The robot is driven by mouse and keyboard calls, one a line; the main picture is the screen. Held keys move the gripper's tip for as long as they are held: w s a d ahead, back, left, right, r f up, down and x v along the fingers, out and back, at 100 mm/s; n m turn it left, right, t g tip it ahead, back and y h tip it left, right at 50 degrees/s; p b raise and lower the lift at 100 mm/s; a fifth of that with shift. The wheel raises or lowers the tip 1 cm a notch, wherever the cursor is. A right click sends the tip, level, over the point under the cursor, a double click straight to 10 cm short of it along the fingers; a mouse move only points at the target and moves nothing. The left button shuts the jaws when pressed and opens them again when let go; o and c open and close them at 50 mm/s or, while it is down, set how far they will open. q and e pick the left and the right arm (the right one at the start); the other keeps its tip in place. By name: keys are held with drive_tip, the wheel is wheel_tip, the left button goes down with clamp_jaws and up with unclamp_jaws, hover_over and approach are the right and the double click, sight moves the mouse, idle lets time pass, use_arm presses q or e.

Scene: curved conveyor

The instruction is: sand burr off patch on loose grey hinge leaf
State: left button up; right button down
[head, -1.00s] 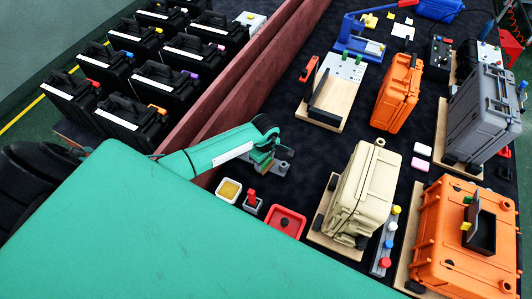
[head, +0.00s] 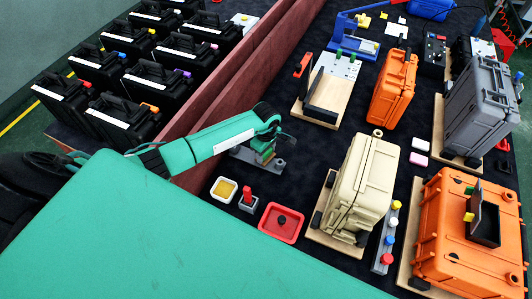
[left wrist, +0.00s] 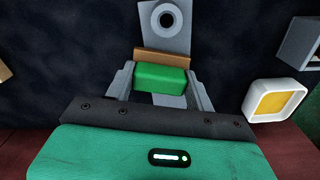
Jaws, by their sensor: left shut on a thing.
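My left gripper (head: 265,151) is low over the dark table. Its fingers (left wrist: 162,88) are shut on a green block (left wrist: 160,78) with a brown layer (left wrist: 165,57) on its far side. The grey hinge leaf (head: 279,165) lies under and beside the gripper; in the left wrist view its end with a round hole (left wrist: 166,35) shows beyond the block. The block is over or against the leaf; I cannot tell if they touch. The burr patch cannot be made out. My right gripper is not in view.
A white dish with yellow filling (head: 225,190), a small grey holder with a red knob (head: 247,200) and a red tray (head: 281,223) stand nearby. A beige case (head: 358,185) is to the right. A reddish wall (head: 225,85) runs behind the arm.

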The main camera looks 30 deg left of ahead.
use_arm(q)
drive_tip(key=shift+w+a+r+p, duration=0.35)
drive_tip(key=shift+w+r+p, duration=0.1)
drive_tip(key=shift+r, duration=0.05)
drive_tip(key=shift+w+a+r+p, duration=0.3)
drive_tip(key=shift+r+p, duration=0.2)
drive_tip(key=shift+r, duration=0.1)
drive_tip(key=r, duration=0.1)
drive_tip(key=r+p, duration=0.1)
drive_tip(key=shift+s+d+r, duration=0.2)
drive_tip(key=shift+s+r, duration=0.15)
drive_tip(key=shift+r, duration=0.2)
drive_tip(key=shift+r+p, duration=0.7)
drive_tip(key=shift+r, duration=0.7)
